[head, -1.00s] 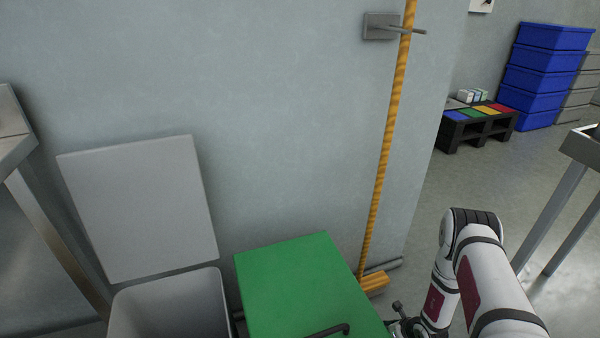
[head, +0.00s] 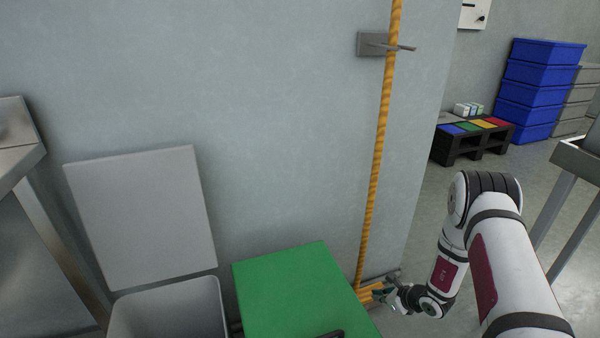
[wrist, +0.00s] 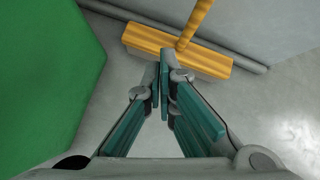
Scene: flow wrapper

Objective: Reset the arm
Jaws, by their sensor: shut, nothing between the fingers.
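My arm (head: 505,255) reaches in from the lower right of the head view. My gripper (head: 380,294) is low, just right of the green lid and close to the broom head in that view. In the wrist view my gripper (wrist: 166,58) has its teal fingers drawn together at the tips, with nothing between them. The yellow broom head (wrist: 200,57) lies on the floor just beyond the tips. I cannot tell whether the tips touch it.
The green lid (head: 290,290) lies close left of my gripper. A grey open bin (head: 170,310) stands left of it. The broom handle (head: 377,150) leans in a wall bracket (head: 371,44). A metal table (head: 578,160) stands right. Blue crates (head: 540,75) stand far back.

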